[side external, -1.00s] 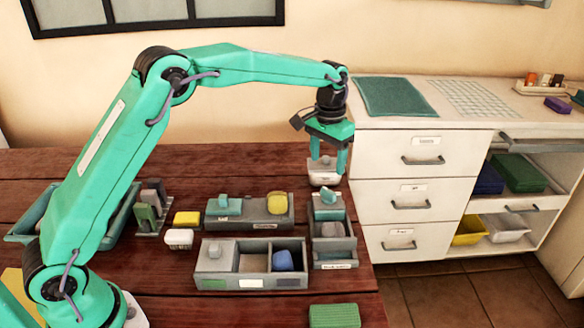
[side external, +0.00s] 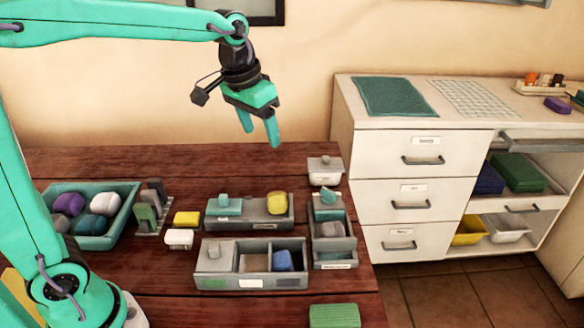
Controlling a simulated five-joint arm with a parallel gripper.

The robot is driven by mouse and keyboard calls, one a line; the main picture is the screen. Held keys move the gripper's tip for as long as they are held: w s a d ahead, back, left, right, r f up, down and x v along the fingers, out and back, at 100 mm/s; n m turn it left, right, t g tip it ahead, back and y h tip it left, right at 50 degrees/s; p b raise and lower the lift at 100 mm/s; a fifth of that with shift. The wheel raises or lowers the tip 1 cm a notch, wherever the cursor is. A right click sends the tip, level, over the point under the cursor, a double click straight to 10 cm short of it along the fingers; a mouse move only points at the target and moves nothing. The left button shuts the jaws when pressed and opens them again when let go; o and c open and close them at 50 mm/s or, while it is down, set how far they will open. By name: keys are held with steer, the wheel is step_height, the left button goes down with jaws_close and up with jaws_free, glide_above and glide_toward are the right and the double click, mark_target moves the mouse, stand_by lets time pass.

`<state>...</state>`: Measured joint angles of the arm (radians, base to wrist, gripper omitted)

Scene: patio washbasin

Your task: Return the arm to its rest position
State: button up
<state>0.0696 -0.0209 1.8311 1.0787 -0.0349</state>
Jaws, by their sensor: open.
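My gripper (side external: 259,133) is open and empty. It hangs in the air above the back part of the dark red wooden table (side external: 110,160), with its fingers pointing down. It touches nothing. My arm reaches in from the left side of the view, and part of it is cut off by the top and left edges.
Below are a grey box with a yellow piece (side external: 277,203), a three-part box with a blue piece (side external: 283,260), a narrow box (side external: 333,249), a lidded white container (side external: 325,170) and a teal tray (side external: 120,223) of soaps. A white drawer cabinet (side external: 425,185) stands right.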

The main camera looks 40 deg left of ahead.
steer(key=s+a+f+t, duration=0.1)
steer(key=s, duration=0.8)
steer(key=s+a+f+t, duration=0.1)
steer(key=s+f, duration=0.1)
steer(key=s, duration=0.7)
steer(key=shift+s+a+f+t, duration=0.2)
steer(key=shift+a+f+t, duration=0.05)
steer(key=shift+a+t, duration=0.15)
